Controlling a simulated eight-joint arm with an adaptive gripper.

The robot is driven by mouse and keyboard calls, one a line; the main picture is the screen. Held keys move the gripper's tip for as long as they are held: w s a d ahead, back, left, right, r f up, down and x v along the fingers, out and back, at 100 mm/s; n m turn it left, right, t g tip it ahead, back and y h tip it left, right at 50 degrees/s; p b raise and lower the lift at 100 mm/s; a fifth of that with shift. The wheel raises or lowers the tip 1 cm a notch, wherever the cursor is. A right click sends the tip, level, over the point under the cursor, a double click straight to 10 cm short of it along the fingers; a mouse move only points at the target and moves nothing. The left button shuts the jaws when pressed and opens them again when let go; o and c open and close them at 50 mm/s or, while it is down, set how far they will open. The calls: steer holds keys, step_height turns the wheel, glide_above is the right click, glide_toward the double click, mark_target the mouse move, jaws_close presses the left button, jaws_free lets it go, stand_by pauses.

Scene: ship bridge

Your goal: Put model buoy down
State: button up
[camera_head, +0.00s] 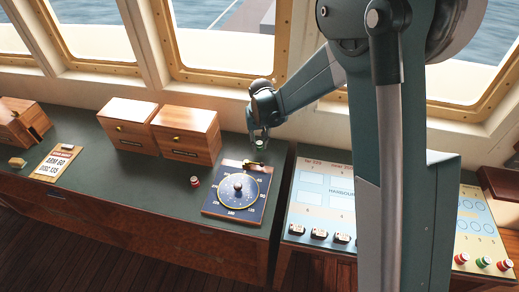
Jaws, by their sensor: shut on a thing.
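My gripper (260,138) hangs over the green counter, just beyond the dark blue dial board. It is shut on a small green object (260,147), which looks like a model buoy and is partly hidden by the fingers. I cannot tell whether it touches the surface below. A red and white model buoy (195,181) stands upright on the counter, left of the dial board. More small buoys, red (461,258) and green (484,262), stand at the front edge of the chart on the right.
The dial board (215,206) has a round knob and a yellow piece (250,163) at its top. Two wooden boxes (186,134) stand at the back. A label card (55,163) lies left. Counter left of the red buoy is clear.

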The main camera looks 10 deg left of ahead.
mark_target(259, 148)
steer(key=shift+f, duration=1.7)
steer(key=shift+f, duration=0.2)
steer(key=o, duration=0.7)
steer(key=shift+r, duration=0.25)
steer(key=shift+s+d+r, duration=0.1)
steer(key=shift+s+r, duration=0.1)
steer(key=shift+r, duration=1.75)
steer(key=shift+s+d+r, duration=0.1)
steer(key=shift+s+r, duration=0.15)
steer(key=shift+r, duration=1.75)
steer(key=shift+s+d+r, duration=0.1)
steer(key=shift+s+r, duration=0.1)
steer(key=shift+r, duration=1.75)
steer(key=shift+d+r, duration=0.1)
